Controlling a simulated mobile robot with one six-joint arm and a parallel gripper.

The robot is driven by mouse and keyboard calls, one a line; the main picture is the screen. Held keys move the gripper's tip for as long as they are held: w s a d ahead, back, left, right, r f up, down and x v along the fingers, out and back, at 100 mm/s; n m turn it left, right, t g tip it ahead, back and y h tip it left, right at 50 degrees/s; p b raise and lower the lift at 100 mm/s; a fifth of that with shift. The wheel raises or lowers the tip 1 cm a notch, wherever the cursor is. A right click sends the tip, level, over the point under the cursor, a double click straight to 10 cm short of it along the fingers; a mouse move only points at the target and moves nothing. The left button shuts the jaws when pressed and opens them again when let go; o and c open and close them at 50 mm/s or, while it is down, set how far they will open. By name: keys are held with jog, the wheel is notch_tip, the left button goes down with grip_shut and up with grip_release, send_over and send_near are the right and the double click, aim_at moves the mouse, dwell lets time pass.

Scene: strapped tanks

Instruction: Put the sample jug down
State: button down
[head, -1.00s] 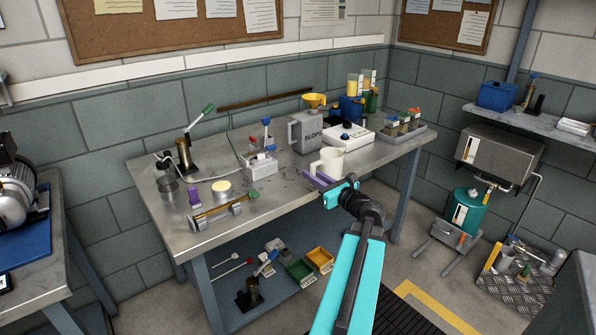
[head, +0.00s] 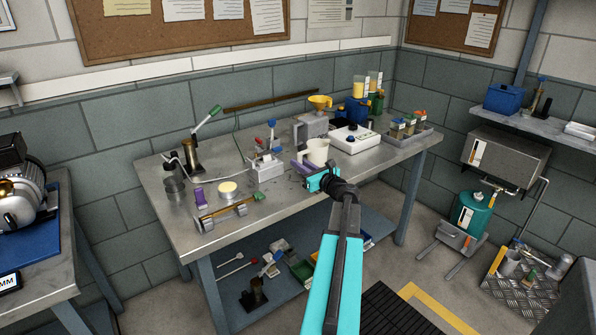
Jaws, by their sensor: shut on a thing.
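The sample jug, apparently the cream-white vessel (head: 317,151), is upright at the front right part of the steel bench (head: 272,203). My gripper (head: 318,176), turquoise, is directly in front of it and shut on the jug, though its fingertips and the grip are mostly hidden. A purple bar (head: 302,167) shows at the jug's lower left, beside the gripper; I cannot tell what it belongs to. The jug's base is hidden, so I cannot tell whether it touches the bench.
Behind the jug stand a grey SLOPS container (head: 312,126) and a white device (head: 350,139). A white block with tools (head: 267,168) is to the left. A sample tray (head: 408,138) is to the right. The bench's front middle is clear.

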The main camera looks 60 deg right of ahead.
jog(key=shift+w, duration=0.15)
jog(key=shift+w+d, duration=0.35)
jog(key=shift+w, duration=0.2)
jog(key=shift+f, duration=1.8)
jog(key=shift+f, duration=0.15)
jog(key=c, duration=1.7)
grip_release()
jog(key=shift+s, duration=0.1)
jog(key=b+v, duration=0.1)
jog(key=v, duration=1.1)
jog(key=shift+a, duration=0.1)
jog(key=shift+s, duration=0.1)
